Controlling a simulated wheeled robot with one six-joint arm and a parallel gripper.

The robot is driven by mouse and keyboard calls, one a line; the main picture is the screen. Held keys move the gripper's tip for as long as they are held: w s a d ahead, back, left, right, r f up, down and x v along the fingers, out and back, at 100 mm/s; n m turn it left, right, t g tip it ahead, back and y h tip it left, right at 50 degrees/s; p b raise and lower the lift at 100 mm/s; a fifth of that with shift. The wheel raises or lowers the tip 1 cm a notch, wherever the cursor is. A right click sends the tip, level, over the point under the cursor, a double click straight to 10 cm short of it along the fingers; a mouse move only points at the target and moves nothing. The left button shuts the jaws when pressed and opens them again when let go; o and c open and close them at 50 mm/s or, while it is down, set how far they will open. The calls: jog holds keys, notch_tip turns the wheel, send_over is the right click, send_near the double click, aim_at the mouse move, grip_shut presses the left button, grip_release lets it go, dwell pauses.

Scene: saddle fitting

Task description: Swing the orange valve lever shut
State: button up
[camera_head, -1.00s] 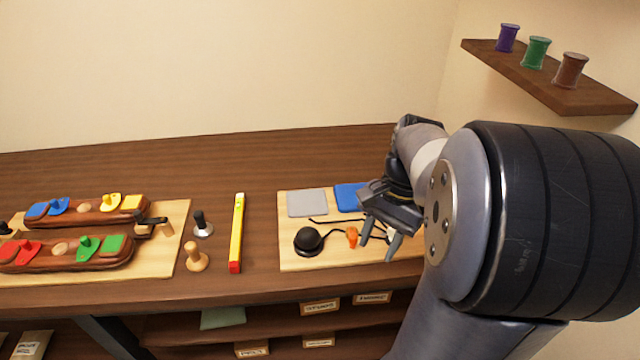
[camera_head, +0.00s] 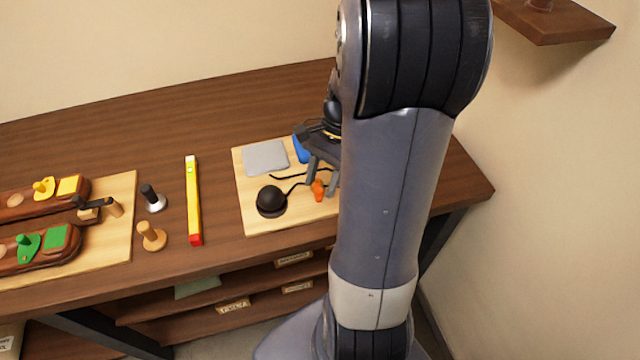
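The orange valve lever (camera_head: 317,191) is a small upright piece on the light wooden board (camera_head: 262,222), right of a black dome (camera_head: 271,201). My gripper (camera_head: 321,184) is low over the board with its fingers pointing down. The fingers are apart, one at the left and one at the right of the lever in this view. I cannot tell whether either finger touches it. My arm hides the right part of the board and whatever lies there.
A grey pad (camera_head: 265,158) and a partly hidden blue pad (camera_head: 302,148) lie on the board, with thin black lines near the dome. A yellow and red level (camera_head: 193,200) lies to the left. Two short posts (camera_head: 152,236) stand beyond it. Bare tabletop lies behind.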

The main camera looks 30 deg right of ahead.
jog(key=shift+x, duration=0.9)
jog(key=shift+c, duration=0.2)
jog(key=shift+r, duration=0.1)
grip_shut()
